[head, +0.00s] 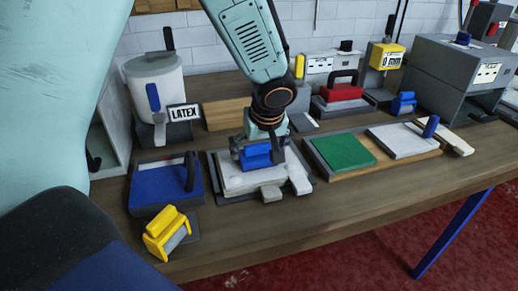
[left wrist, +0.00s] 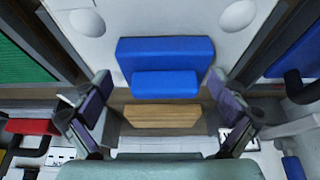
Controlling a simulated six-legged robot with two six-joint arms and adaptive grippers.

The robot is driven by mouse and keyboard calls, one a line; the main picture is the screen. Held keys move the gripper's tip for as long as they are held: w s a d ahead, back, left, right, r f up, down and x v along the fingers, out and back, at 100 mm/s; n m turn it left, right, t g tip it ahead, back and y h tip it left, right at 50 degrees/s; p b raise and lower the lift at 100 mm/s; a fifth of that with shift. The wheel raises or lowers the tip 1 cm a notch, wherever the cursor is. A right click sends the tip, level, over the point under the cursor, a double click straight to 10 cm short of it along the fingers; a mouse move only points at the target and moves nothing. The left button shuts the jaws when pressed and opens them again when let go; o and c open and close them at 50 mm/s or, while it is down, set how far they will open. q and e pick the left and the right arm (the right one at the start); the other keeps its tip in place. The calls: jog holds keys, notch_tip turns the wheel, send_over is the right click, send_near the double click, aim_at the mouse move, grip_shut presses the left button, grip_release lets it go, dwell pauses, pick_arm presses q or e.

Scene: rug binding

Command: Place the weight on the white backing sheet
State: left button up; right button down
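A blue block-shaped weight with a raised grip (head: 256,157) sits on or just over the white backing sheet (head: 234,182), which lies on a grey tray left of the table's middle. It also shows in the left wrist view (left wrist: 165,55) against the white surface. My left gripper (head: 259,148) points down over the weight. Its fingers stand wide apart at the weight's two ends (left wrist: 160,80), with a narrow gap at the left end, so it looks open. Contact at the other end is unclear. My right gripper is not in view.
A green board (head: 343,152) and white board (head: 402,140) lie to the right. The LATEX pot (head: 155,82) and a wooden block (head: 226,113) stand behind. The front right tabletop is clear.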

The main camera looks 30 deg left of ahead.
pick_arm(q)
jog(key=shift+s+r, duration=0.15)
jog(key=shift+s, duration=0.15)
jog(key=shift+w, duration=0.15)
jog(key=p+v, duration=0.3)
jog(key=v, duration=0.9)
jog(key=shift+p, duration=0.35)
jog(key=shift+r, duration=0.1)
dwell(0.6)
